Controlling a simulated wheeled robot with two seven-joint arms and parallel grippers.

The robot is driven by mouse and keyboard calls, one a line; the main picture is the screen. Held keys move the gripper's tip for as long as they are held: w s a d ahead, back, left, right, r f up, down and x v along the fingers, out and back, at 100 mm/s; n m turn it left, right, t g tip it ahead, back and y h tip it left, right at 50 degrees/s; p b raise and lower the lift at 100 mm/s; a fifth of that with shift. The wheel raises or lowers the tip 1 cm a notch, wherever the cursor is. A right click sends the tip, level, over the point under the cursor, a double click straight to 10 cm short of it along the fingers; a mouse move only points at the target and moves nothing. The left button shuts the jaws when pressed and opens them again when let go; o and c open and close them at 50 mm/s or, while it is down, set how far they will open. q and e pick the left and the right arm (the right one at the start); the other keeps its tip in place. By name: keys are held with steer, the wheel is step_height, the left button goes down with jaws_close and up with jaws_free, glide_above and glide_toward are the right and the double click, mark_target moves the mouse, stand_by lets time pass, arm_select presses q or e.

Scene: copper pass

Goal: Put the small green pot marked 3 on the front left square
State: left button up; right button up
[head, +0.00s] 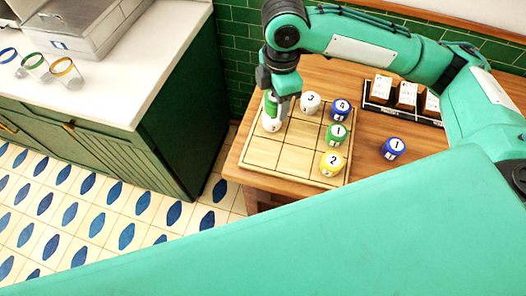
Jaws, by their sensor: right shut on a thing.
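My right gripper (277,106) is shut on a small green pot (270,102) over the left part of the wooden board (294,159). I cannot read a number on this pot, and the gripper partly covers it. A white pot (271,125) is just below it in the picture; I cannot tell whether the two touch. The front left square (260,159) of the board is bare. My left gripper is not in view.
On the board stand a white pot marked 3 (310,103), a blue pot marked 4 (341,110), a green pot marked 1 (336,134) and a yellow pot marked 2 (331,162). A blue pot marked 1 (393,147) stands off the board, right. A dark tray (377,106) lies behind it.

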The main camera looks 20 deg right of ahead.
mark_target(269, 100)
steer(key=n, duration=0.2)
steer(key=a+r+n, duration=0.1)
steer(key=n, duration=0.1)
steer(key=shift+s, duration=0.1)
steer(key=shift+s+a+r+n+b, duration=0.1)
steer(key=shift+a+r+n+b, duration=0.1)
steer(key=shift+n, duration=0.4)
steer(key=shift+s+a+r+n+b, duration=0.1)
steer(key=shift+r+n+b, duration=0.05)
steer(key=shift+n, duration=0.45)
steer(key=n, duration=0.2)
steer(key=r+n, duration=0.1)
steer(key=n, duration=0.1)
steer(key=shift+s+a, duration=0.1)
steer(key=shift+a, duration=0.2)
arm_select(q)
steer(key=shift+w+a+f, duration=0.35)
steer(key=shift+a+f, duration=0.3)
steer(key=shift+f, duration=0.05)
arm_select(e)
steer(key=f+n, duration=0.3)
steer(key=f, duration=0.2)
steer(key=a+f+n, duration=0.1)
steer(key=f+n, duration=0.3)
steer(key=f, duration=0.2)
steer(key=s+f+n, duration=0.1)
steer(key=f+n, duration=0.3)
steer(key=f, duration=0.2)
steer(key=shift+s+a, duration=0.1)
steer(key=shift+a, duration=0.25)
